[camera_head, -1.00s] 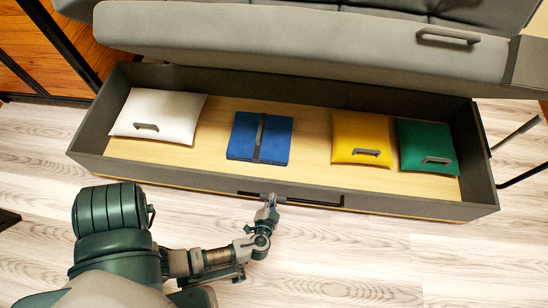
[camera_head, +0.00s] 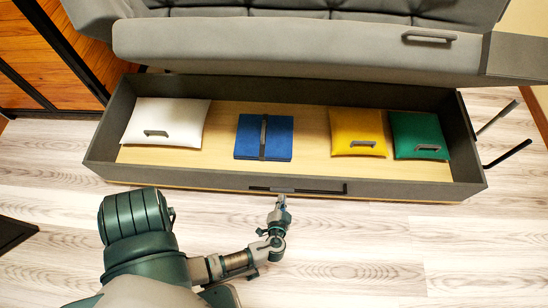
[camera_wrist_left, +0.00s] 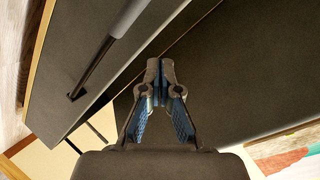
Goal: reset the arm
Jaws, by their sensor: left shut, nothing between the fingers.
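My left gripper (camera_head: 281,200) is just in front of the drawer's front panel, below its black bar handle (camera_head: 300,189). It is shut with nothing in it. In the left wrist view the fingers (camera_wrist_left: 160,70) meet at their tips, and the handle (camera_wrist_left: 108,45) runs at the upper left, apart from them. The open grey drawer (camera_head: 390,189) extends from under the sofa. My right gripper is in neither view.
The drawer holds a white cushion (camera_head: 165,118), a folded blue cloth (camera_head: 280,135) with a strap, a yellow cushion (camera_head: 355,125) and a green cushion (camera_head: 417,130). The grey sofa seat (camera_head: 290,45) is above. The wooden floor in front is clear.

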